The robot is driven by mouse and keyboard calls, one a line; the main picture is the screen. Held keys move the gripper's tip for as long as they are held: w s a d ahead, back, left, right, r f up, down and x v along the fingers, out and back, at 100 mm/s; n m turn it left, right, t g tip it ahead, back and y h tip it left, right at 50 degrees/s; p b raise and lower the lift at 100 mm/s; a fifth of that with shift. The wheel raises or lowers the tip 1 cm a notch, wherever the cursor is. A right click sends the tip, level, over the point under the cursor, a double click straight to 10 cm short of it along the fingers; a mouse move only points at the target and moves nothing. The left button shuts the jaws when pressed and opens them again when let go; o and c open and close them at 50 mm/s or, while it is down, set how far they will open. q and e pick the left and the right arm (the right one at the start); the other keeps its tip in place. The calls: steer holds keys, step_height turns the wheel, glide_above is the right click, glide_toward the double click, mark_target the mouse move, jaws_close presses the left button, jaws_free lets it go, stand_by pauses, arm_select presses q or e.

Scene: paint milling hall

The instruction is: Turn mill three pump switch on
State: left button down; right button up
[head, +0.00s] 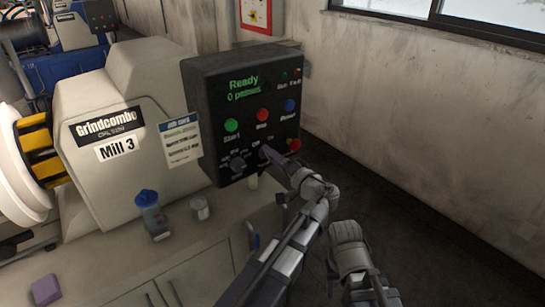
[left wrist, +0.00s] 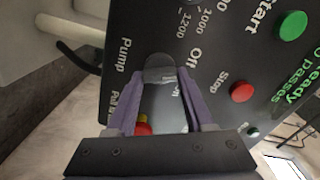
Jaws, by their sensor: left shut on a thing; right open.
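The mill three control panel (head: 243,118) is a black box with a green "Ready" display. It stands beside the cream machine marked "Mill 3" (head: 117,148). In the left wrist view the pump switch (left wrist: 160,66) is a dark round knob near the "Pump", "Off" and "On" labels. My left gripper (head: 268,153) is at the lower right of the panel; its purple fingers (left wrist: 160,80) are shut on this knob, one on each side. The way the knob points cannot be made out. My right gripper (head: 347,233) is low, right of the left arm, away from the panel.
A red button (head: 294,145) lies close to the left gripper. Another dark knob (head: 238,161) and green, red and blue buttons are on the panel. Floor by the wall is clear.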

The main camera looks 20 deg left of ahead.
arm_select(q)
steer(key=m, duration=1)
steer(key=shift+f+m, duration=0.25)
steer(key=shift+m, duration=0.05)
stand_by(0.4)
steer(key=shift+c, duration=1.4)
jaws_free()
steer(key=shift+s, duration=0.15)
